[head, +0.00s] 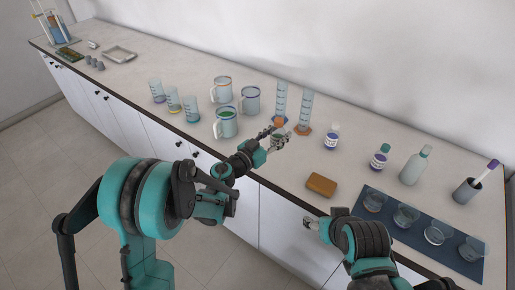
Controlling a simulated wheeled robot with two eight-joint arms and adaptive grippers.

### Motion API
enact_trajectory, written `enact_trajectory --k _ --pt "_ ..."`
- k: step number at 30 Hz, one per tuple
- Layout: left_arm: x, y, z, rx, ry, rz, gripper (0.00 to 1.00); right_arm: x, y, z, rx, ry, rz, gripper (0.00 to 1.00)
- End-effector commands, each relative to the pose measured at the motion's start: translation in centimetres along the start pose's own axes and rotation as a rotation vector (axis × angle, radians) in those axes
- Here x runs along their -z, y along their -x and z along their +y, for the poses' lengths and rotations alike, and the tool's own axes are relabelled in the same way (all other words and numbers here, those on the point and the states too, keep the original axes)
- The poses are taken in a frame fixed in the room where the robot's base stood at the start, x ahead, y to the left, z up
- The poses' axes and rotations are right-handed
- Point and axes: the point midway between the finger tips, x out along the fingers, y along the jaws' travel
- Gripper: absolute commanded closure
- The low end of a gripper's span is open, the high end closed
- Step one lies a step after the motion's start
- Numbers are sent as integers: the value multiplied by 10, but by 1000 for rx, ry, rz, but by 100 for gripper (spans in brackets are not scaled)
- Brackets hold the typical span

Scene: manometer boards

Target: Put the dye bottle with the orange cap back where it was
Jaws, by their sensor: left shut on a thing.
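My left gripper (275,137) is shut on the dye bottle with the orange cap (279,122). The fingers hide most of the bottle's body, and the orange cap shows just above them. The gripper is over the counter, in front of the two measuring cylinders and to the right of the mugs. I cannot tell whether the bottle touches the counter. My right gripper (311,223) is at the counter's front edge, in front of the brown block; its fingers are too small to tell open from shut.
Two tall cylinders (305,108) stand close behind the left gripper. Several mugs (226,123) stand left. A brown block (321,185) and a blue mat (465,262) with glass dishes lie in front right.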

Motion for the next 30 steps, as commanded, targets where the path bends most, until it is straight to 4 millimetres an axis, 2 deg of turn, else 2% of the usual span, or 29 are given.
enact_trajectory --k 5,8,15,20,24,30 --pt "-9 -1 -13 1 0 0 89 -3 -4 0 0 0 0 35" --pt "-21 -3 -32 4 0 0 89 -6 -9 0 0 0 0 35" --pt "-56 -8 -90 5 0 0 89 -17 -24 0 0 0 0 35" --pt "-75 -11 -121 2 0 0 89 -22 -31 0 0 0 0 35" --pt "-98 -11 -116 0 0 0 89 -29 -41 0 0 0 0 35" --pt "-106 -11 -116 0 0 0 89 -31 -44 0 0 0 0 35"
